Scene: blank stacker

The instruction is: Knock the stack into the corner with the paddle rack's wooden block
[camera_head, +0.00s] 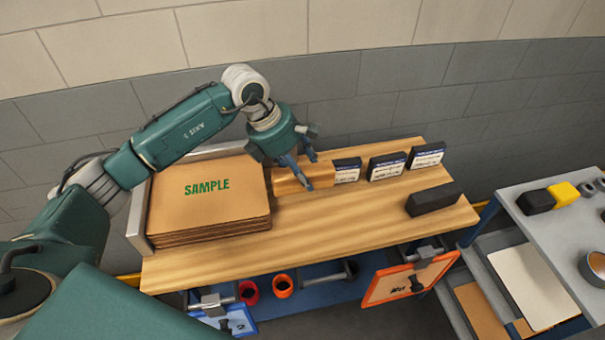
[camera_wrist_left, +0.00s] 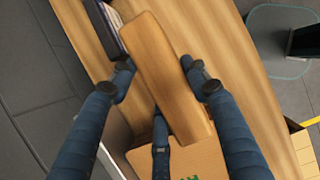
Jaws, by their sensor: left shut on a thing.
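The stack (camera_head: 208,195) of brown sheets marked SAMPLE lies at the left of the wooden bench top (camera_head: 330,225), beside a grey metal corner fence (camera_head: 138,222). Some lower sheets look slightly uneven at the front edge. My left gripper (camera_head: 297,172) is shut on the wooden block (camera_head: 318,177), just right of the stack, low over the bench. In the left wrist view the fingers of my left gripper (camera_wrist_left: 161,78) straddle the block (camera_wrist_left: 165,55), and part of the stack (camera_wrist_left: 205,160) shows below it. Whether block and stack touch is unclear. My right gripper is not in view.
Several dark labelled boxes (camera_head: 388,166) stand along the bench's back edge, right of the block. A black block (camera_head: 433,199) lies at the right end. An orange-framed panel (camera_head: 410,279) hangs at the front. The middle front of the bench is clear. A grey cart (camera_head: 560,225) stands right.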

